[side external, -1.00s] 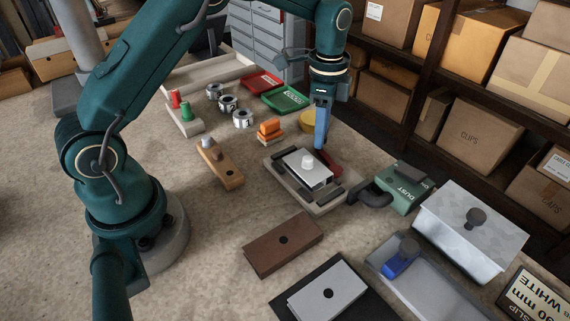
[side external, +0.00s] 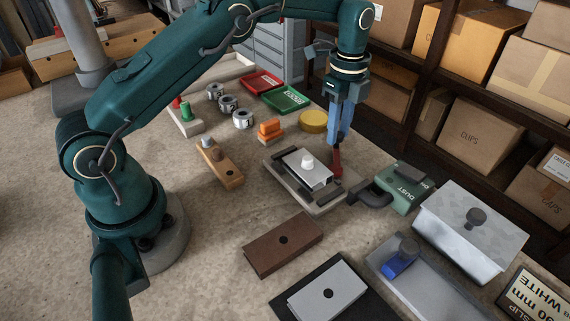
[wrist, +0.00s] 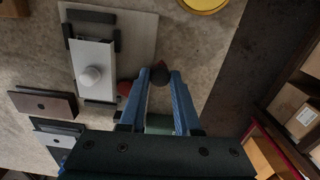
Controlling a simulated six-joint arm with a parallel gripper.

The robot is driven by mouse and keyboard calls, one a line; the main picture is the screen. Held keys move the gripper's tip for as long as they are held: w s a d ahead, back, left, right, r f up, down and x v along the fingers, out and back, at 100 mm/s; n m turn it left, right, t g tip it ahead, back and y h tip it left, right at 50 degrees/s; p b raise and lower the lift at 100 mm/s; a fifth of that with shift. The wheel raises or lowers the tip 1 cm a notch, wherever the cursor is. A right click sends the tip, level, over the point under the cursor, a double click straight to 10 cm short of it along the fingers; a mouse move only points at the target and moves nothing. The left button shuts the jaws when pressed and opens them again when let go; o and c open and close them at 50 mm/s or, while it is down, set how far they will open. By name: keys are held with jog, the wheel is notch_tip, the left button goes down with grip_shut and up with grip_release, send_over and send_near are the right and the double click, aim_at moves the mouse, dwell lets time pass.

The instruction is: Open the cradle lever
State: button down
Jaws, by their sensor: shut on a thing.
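The cradle (side external: 310,200) is a pale plate with dark clamp bars, holding a silver profile (side external: 318,177) with a white knob (side external: 307,162). The cradle also shows at the upper left of the wrist view (wrist: 138,42). Its red lever (side external: 337,172) stands steeply at the cradle's back right corner. My gripper (side external: 336,145) points down over the lever and is shut on its upper end. In the wrist view, the lever's dark knob (wrist: 160,76) sits between my blue fingertips (wrist: 160,84). The fingers hide part of the lever.
A green dust box (side external: 402,188) with a dark hose end stands close right of the cradle. A brown block (side external: 284,244) is in front. Shelves with cartons (side external: 478,128) rise behind right.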

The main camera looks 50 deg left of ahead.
jog(key=d+m, duration=0.1)
jog(key=m, duration=0.1)
jog(key=w+d+m, duration=0.1)
jog(key=shift+w+m, duration=0.2)
jog(key=shift+m, duration=0.2)
jog(key=shift+d+m, duration=0.3)
jog(key=shift+m, duration=0.3)
jog(key=shift+d, duration=0.1)
jog(key=c, duration=0.6)
grip_release()
jog(key=shift+a, duration=0.2)
